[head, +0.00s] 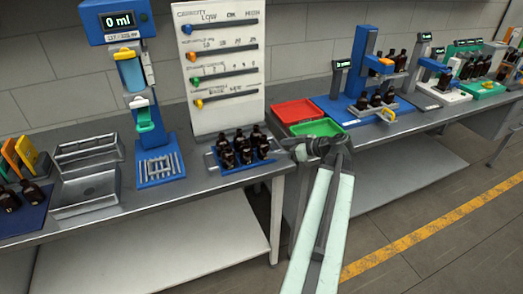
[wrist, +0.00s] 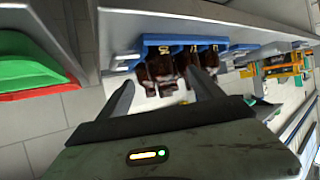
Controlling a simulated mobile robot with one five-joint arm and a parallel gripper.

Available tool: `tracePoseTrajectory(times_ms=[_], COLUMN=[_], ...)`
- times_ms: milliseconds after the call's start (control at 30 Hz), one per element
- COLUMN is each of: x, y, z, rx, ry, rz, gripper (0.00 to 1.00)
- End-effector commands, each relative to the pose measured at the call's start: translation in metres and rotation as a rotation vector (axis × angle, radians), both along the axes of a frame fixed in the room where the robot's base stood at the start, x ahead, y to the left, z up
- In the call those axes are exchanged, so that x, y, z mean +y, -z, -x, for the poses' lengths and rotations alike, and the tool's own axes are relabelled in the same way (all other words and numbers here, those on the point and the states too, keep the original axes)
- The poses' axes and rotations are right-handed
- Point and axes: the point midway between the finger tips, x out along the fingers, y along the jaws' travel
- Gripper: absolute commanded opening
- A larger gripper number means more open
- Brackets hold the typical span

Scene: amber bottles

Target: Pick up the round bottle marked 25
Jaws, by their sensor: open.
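Several dark amber bottles (head: 240,150) stand close together in a blue tray (head: 212,165) near the bench's front edge. No mark of 25 can be read, so I cannot tell which bottle carries it. My gripper (head: 300,150) is right of these bottles, by the front edge, with its fingers hard to see in the head view. In the wrist view my gripper (wrist: 158,85) is open, and amber bottles (wrist: 165,70) show beyond and between its fingers, against a blue holder (wrist: 150,41). No bottle is clearly gripped. The fingers partly frame the group.
A red tray (head: 299,111) and a green tray (head: 318,128) lie just behind my gripper. A slider board (head: 222,65) stands behind the bottles. A blue filling stand (head: 160,170) is left of them. More bottles (head: 376,98) stand at a blue station on the right.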

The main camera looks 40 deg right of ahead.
Motion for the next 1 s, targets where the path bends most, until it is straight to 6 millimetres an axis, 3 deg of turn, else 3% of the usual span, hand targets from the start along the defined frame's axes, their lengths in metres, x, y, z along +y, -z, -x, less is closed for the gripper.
tracePoseTrajectory(times_ms=[167,467,667,767,933,1000], x=[0.005,0.013,0.014,0.015,0.015,0.015], y=[0.005,0.029,0.027,0.027,0.027,0.026], z=[-0.011,-0.054,-0.056,-0.056,-0.056,-0.056], rx=[0.001,0.002,0.002,0.002,0.002,0.001], ry=[-0.009,-0.016,-0.014,-0.015,-0.015,-0.015], rz=[-0.001,-0.001,0.000,0.000,0.000,0.000], gripper=[0.75,0.75,0.75,0.53,0.06,0.06])
